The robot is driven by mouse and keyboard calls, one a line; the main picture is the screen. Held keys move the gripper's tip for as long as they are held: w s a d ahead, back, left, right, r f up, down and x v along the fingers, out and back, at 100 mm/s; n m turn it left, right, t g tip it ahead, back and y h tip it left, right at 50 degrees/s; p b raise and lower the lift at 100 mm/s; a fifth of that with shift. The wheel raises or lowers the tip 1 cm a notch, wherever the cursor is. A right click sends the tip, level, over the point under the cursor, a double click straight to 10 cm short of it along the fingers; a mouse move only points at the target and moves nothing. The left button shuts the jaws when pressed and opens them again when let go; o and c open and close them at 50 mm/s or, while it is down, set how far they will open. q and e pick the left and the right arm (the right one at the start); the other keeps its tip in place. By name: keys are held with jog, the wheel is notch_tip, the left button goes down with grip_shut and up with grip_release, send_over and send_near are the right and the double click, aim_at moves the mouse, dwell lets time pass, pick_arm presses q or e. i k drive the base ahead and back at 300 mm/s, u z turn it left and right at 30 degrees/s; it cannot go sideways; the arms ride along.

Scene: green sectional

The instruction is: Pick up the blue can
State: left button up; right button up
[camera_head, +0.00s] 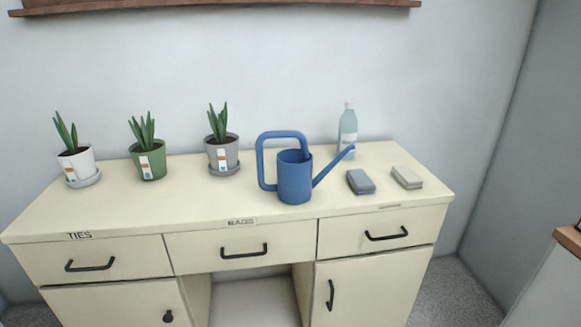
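A blue watering can (294,181) stands upright on top of a cream desk (120,212), right of the middle and near the front edge. Its large loop handle is on the left and its long spout points up to the right. It is the only blue can in view. Neither of my grippers shows in the head view.
Potted plants in a white pot (78,166), a green pot (150,163) and a grey pot (222,155) stand to the left. A clear bottle (347,132) stands behind the spout. A grey block (360,182) and a beige block (406,178) lie to the right.

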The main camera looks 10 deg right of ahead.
aim_at(295, 184)
jog(key=z, duration=0.15)
jog(key=k, duration=0.2)
jog(key=z, duration=2.1)
jog(key=i, duration=0.15)
jog(key=u, duration=2.2)
jog(key=i, duration=1.05)
jog(key=u, duration=1.1)
